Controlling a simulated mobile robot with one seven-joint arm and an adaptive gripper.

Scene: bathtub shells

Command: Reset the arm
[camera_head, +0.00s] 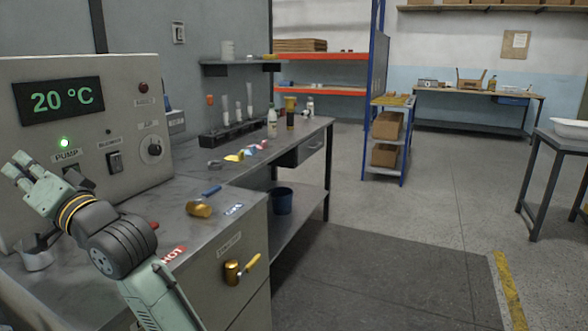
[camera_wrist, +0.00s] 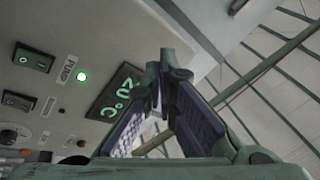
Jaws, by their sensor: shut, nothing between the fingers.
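My arm (camera_head: 125,250) reaches up from the bottom left of the head view, bent at the wrist. My gripper (camera_head: 17,164) points up and left in front of the control panel (camera_head: 120,85), near the pump switch. In the wrist view my gripper (camera_wrist: 165,72) is shut, its fingertips close together and nothing between them. The panel also shows in the wrist view (camera_wrist: 60,30), with a lit green lamp (camera_wrist: 82,77) and a green display (camera_wrist: 118,92). The display reads 20 °C in the head view. I cannot tell whether the gripper touches the panel.
The floor (camera_head: 420,215) to the right is largely clear.

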